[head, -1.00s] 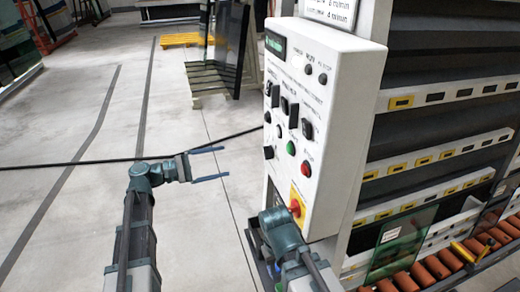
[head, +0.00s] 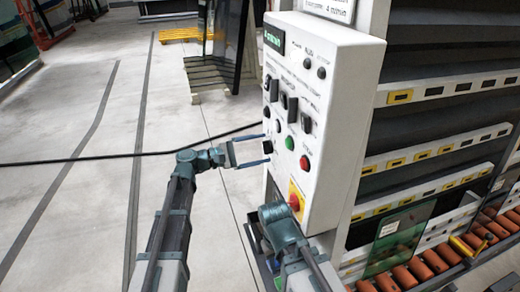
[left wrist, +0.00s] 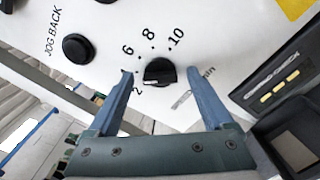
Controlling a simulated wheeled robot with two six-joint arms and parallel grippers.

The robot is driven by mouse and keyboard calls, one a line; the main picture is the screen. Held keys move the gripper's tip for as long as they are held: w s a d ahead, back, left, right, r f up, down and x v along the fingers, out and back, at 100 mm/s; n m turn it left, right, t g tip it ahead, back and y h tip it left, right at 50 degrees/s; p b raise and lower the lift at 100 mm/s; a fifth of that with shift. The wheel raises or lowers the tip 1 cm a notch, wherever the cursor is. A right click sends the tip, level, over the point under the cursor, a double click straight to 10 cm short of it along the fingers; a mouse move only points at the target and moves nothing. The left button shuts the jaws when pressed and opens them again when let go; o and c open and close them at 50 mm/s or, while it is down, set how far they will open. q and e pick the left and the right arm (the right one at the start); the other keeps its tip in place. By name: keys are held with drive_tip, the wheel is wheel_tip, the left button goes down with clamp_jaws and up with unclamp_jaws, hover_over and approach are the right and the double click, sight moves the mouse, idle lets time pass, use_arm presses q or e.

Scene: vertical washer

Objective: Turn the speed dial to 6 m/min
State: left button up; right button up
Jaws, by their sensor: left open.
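The speed dial (left wrist: 160,71) is a black knob on the white control panel, with 2, 6, 8 and 10 printed around it. A pale mark shows at its lower left edge, on the side of the 2; its exact setting is hard to read. In the head view the dial (head: 267,146) sits low on the panel's left edge. My left gripper (head: 267,149) is open, its fingertips on either side of the dial. The left wrist view shows the two blue fingers flanking the knob with gaps; contact cannot be told. My right wrist shows below the panel, its fingers hidden.
The control panel (head: 334,100) carries several black switches, a green button (head: 289,143), a red button (head: 305,162) and a red-on-yellow emergency knob (head: 296,200). The JOG BACK button (left wrist: 77,47) is left of the dial. Orange rollers (head: 420,268) run at right. Open floor lies left.

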use_arm(q)
drive_tip(key=shift+d, duration=0.2)
clamp_jaws()
idle(0.4)
drive_tip(key=m, duration=0.3)
drive_tip(key=shift+m, duration=0.4)
drive_tip(key=shift+f+m, duration=0.15)
drive_tip(key=shift+m, duration=1.85)
